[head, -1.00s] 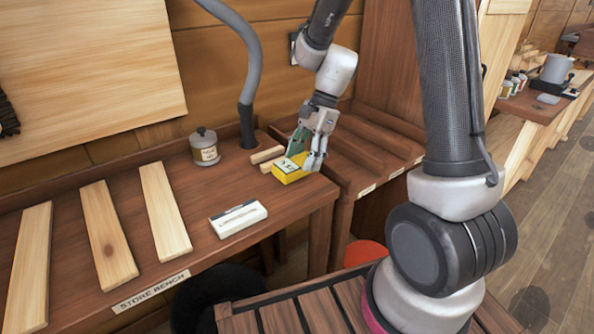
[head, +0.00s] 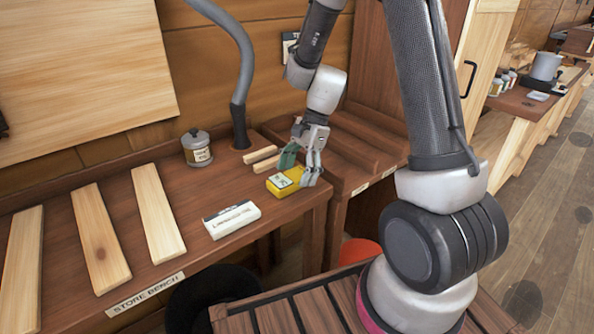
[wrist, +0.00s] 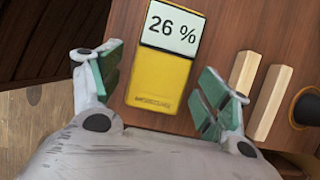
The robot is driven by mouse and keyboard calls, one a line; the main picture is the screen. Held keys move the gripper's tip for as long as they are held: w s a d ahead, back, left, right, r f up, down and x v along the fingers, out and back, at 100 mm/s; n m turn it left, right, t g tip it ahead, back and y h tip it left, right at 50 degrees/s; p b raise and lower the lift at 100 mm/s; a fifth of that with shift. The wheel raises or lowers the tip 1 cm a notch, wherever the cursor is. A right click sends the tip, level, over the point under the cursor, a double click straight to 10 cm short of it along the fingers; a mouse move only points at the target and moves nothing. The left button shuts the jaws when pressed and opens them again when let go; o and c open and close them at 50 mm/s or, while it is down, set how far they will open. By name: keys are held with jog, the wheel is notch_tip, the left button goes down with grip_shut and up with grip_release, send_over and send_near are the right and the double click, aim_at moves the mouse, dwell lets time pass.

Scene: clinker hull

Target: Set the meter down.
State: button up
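The meter (head: 285,181) is a yellow box with a pale display. It lies on the store bench (head: 215,183) near its right end. In the wrist view the meter (wrist: 160,85) shows its face with "26 %" on the display. My gripper (head: 300,167) is just above and around the meter. In the wrist view the green-padded fingers of my gripper (wrist: 160,88) stand apart on either side of the meter's lower part, with gaps between pads and meter. The meter's underside is hidden.
Two short wooden strips (head: 262,159) lie beside the meter. A labelled jar (head: 196,147) and a grey hose (head: 240,90) stand behind. A white labelled box (head: 231,219) lies in front left, and several planks (head: 158,213) lie further left. Bare bench lies between jar and white box.

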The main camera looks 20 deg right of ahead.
jog(key=v, duration=1.2)
jog(key=s+d+r+n+t+h, duration=0.2)
jog(key=s+d+r+n+t, duration=0.1)
jog(key=s+n, duration=0.4)
jog(key=s+d+r+n+t+h, duration=0.2)
jog(key=s+d+r+n, duration=0.3)
jog(key=s, duration=0.9)
notch_tip(320, 180, up, 3)
jog(key=shift+s+n+t+h, duration=0.15)
jog(key=shift+n+t+h, duration=0.2)
jog(key=shift+n, duration=0.85)
